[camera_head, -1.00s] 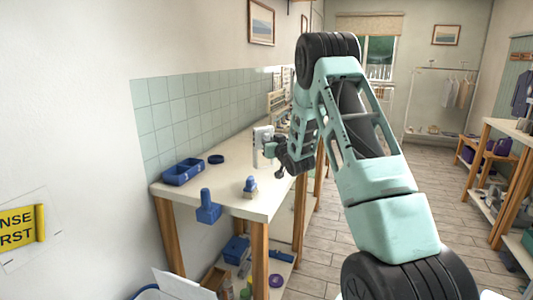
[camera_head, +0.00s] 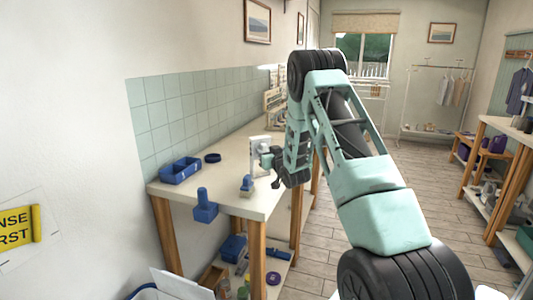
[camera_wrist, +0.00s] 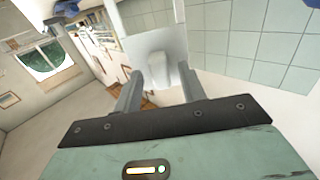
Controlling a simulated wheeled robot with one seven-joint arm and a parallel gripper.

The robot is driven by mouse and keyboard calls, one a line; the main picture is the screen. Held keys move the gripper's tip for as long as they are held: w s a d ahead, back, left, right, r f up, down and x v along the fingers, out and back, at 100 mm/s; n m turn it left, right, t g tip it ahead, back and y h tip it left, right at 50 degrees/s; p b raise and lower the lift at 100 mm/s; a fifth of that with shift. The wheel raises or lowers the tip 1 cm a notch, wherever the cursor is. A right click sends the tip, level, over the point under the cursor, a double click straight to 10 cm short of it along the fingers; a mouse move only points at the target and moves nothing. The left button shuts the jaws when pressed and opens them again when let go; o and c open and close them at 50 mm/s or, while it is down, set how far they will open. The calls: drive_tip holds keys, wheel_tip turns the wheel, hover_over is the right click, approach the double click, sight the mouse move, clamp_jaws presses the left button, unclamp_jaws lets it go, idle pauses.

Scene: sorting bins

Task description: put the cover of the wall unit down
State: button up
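The cover (camera_head: 260,145) is a white, upright panel over the right part of the white worktop (camera_head: 232,200). My gripper (camera_head: 268,160) is at its right side and appears shut on it. In the wrist view the cover (camera_wrist: 150,45) is a pale panel straight ahead, with a pale grip part between the two grey fingers of my gripper (camera_wrist: 160,78). The cover's lower edge looks close to the worktop, but I cannot tell whether it touches. I cannot make out the wall unit itself.
A blue bin (camera_head: 180,171), a dark blue ring (camera_head: 212,157), a blue-handled piece (camera_head: 246,184) and a blue block with a knob (camera_head: 205,206) are at the worktop's near end. Bare worktop lies between them. The tiled wall (camera_head: 190,110) borders it. A yellow sign (camera_head: 18,225) is at left.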

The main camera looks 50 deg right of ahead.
drive_tip(key=shift+s+r, duration=0.1)
drive_tip(key=shift+r, duration=0.1)
drive_tip(key=b+v, duration=0.2)
drive_tip(key=v, duration=1)
drive_tip(key=w+a+n+g+y, duration=0.2)
drive_tip(key=w+a+y, duration=0.3)
drive_tip(key=a, duration=1)
drive_tip(key=s+a+f+n+g+y, duration=0.1)
drive_tip(key=s+a+n+g+y, duration=0.15)
drive_tip(key=a, duration=0.75)
drive_tip(key=s+a+f+n+g+y, duration=0.1)
drive_tip(key=s+a+g, duration=0.15)
drive_tip(key=a, duration=0.85)
drive_tip(key=s+a+n+g, duration=0.3)
drive_tip(key=s+a+g, duration=0.1)
drive_tip(key=s+a, duration=0.55)
drive_tip(key=s+a+n+g, duration=0.1)
drive_tip(key=s+a+g, duration=0.1)
drive_tip(key=s, duration=0.7)
drive_tip(key=s+a+r+n+g+h, duration=0.1)
drive_tip(key=s+a+n+g, duration=0.1)
drive_tip(key=s, duration=0.7)
drive_tip(key=shift+a+g, duration=0.6)
drive_tip(key=shift+g, duration=0.2)
